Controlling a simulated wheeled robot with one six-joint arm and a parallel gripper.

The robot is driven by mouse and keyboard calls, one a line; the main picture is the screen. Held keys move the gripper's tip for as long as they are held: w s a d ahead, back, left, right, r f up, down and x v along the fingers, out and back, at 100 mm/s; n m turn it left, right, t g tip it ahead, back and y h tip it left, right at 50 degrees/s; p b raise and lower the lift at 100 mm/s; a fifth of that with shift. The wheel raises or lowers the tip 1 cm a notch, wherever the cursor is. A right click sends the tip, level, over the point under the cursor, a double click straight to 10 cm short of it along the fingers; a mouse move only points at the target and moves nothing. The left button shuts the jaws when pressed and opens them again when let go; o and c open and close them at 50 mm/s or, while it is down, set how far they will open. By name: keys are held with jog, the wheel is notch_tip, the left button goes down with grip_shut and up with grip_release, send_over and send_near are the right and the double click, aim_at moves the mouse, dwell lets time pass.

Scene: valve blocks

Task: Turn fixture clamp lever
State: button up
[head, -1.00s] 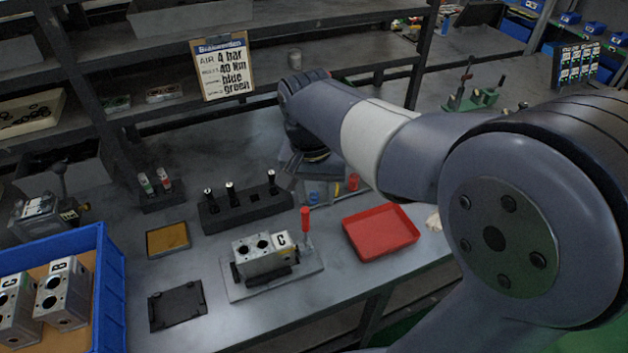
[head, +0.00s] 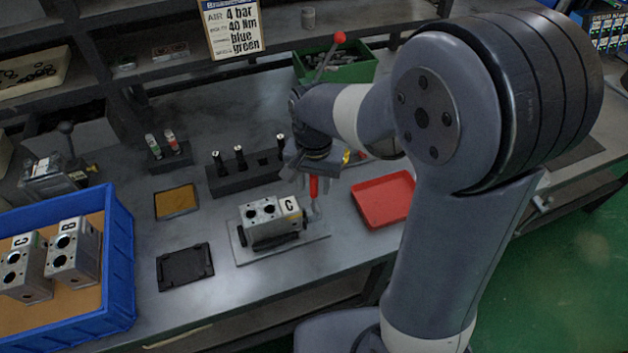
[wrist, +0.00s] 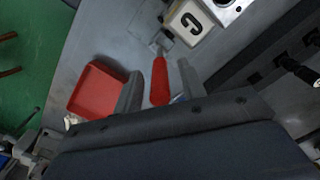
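The fixture (head: 242,256) is a flat metal plate on the bench, with a silver valve block (head: 262,222) marked C seated on it. The clamp lever (head: 313,187) has a red handle and stands upright at the fixture's right end. In the wrist view the red lever handle (wrist: 160,80) lies between the two grey fingers of my gripper (wrist: 158,88), with gaps showing beside it. My gripper also shows in the head view (head: 312,178), pointing down over the lever. It is open around the handle.
A red tray (head: 384,222) lies right of the fixture. A black socket stand (head: 235,180) is behind the block. A blue crate (head: 120,262) with more blocks is at the left. A black plate (head: 184,268) lies between crate and fixture.

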jog(key=shift+c, duration=0.3)
grip_shut()
dwell(0.3)
